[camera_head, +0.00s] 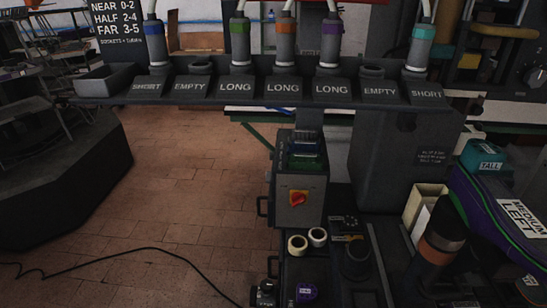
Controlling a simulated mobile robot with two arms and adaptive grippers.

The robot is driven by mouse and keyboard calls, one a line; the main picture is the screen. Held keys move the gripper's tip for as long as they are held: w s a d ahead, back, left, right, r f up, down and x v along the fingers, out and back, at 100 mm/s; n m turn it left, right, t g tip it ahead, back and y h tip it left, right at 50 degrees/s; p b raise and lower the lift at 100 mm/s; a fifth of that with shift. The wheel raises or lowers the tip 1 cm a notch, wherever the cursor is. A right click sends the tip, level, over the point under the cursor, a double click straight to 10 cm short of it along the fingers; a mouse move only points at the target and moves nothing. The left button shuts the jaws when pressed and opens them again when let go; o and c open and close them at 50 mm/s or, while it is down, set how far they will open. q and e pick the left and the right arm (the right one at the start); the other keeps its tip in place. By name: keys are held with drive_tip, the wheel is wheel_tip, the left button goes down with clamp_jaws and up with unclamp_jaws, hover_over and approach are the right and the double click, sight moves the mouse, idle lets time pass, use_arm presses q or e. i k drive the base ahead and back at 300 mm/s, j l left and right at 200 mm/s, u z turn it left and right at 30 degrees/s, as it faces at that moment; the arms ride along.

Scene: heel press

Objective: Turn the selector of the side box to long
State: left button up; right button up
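The side box (284,214) is a grey upright box below the rack, a little right of the middle. A red rotary selector (298,199) sits on a small yellow plate on its front face. The red handle looks tilted, its one end toward the upper right. The position marks around it are too small to read, so I cannot tell which setting it points at. A dark greenish display or window (304,161) is above the selector. Neither of my grippers is in view, and nothing touches the selector.
A grey rack (240,99) labelled SHORT, EMPTY and LONG crosses above the box, holding several banded cylinders. Two cream rings (297,245) (317,237) lie below the box. A purple-and-green boot-like item (500,215) and a dark cylinder (442,244) stand right. Brick floor (180,210) is open left.

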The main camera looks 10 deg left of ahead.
sight(269, 173)
drive_tip(key=k+j+z, duration=0.2)
drive_tip(key=j, duration=1.4)
drive_tip(key=i+j+z, duration=0.15)
drive_tip(key=z, duration=0.3)
drive_tip(key=i+j+z, duration=0.1)
drive_tip(key=j+z, duration=0.3)
drive_tip(key=i+j+z, duration=0.1)
drive_tip(key=z, duration=0.35)
drive_tip(key=k+j, duration=0.05)
drive_tip(key=j, duration=0.05)
